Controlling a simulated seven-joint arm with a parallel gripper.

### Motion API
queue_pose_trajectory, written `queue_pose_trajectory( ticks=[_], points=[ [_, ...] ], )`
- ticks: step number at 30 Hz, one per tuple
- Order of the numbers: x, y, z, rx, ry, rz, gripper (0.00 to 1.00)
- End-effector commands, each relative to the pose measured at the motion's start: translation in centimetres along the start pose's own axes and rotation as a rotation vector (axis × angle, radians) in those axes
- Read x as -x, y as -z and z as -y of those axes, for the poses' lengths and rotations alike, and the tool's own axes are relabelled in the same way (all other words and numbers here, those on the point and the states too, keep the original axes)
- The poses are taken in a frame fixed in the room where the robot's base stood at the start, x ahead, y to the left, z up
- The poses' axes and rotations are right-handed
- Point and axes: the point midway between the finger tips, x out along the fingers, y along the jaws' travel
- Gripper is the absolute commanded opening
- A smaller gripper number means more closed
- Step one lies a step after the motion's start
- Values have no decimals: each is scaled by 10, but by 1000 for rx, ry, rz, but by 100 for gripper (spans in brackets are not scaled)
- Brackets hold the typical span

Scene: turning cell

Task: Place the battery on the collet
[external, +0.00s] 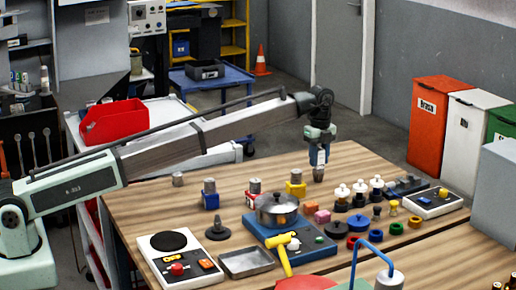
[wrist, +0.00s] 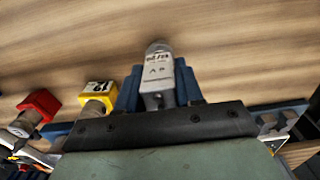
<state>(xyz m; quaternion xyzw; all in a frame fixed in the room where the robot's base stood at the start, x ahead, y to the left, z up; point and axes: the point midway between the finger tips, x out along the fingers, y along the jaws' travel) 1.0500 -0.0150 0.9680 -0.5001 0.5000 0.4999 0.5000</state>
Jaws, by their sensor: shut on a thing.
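My gripper (external: 319,166) is above the back part of the wooden table, pointing down. In the wrist view its blue fingers (wrist: 160,88) are shut on a grey, rounded-end piece with a printed label, which looks like the battery (wrist: 158,68). The battery's grey lower end (external: 319,175) shows below the fingers in the external view, apart from the table. No part is clearly marked as the collet. Candidates are the metal-and-coloured pieces: a blue one (external: 210,194), a red one (external: 254,192) and a yellow one (external: 296,184), all left of my gripper.
A small metal cylinder (external: 178,179) stands at the table's back left. A pot (external: 276,210) sits on a blue unit in the middle. Several black-based pieces and coloured rings crowd the right.

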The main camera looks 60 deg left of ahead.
Motion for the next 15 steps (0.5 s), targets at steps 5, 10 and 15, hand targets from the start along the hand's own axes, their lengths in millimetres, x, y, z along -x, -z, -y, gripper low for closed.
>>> queue_pose_trajectory(
  ticks=[5,10,15],
  points=[
    [-2,0,0,0,0,0,41],
    [-2,0,0,0,0,0,57],
    [-2,0,0,0,0,0,62]
  ],
)
